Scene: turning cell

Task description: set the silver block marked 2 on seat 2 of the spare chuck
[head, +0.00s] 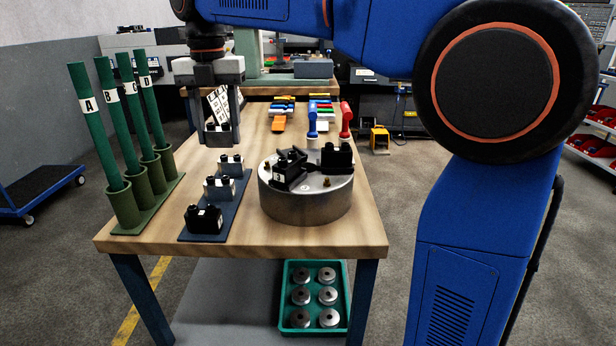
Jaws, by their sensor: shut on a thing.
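My gripper (219,132) points straight down over the far left of the wooden table. It is shut on a small silver block with dark top parts (221,138), partly hidden between the fingers; its mark is not readable. The block appears to be above the table behind the dark-blue rack; the exact gap cannot be told. The spare chuck (306,206) is a round steel drum at the table's right front. Black blocks sit on its left (289,171) and back right (338,159). Its front-right top shows bare metal with a brass-coloured piece (328,181). Seat numbers are not readable.
The dark-blue rack (189,235) holds two silver blocks (219,188) (231,164) and a black block (204,218). Several green tubes stand in holders (123,205) at left. Red (345,118) and blue (312,120) handled tools stand behind the chuck.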

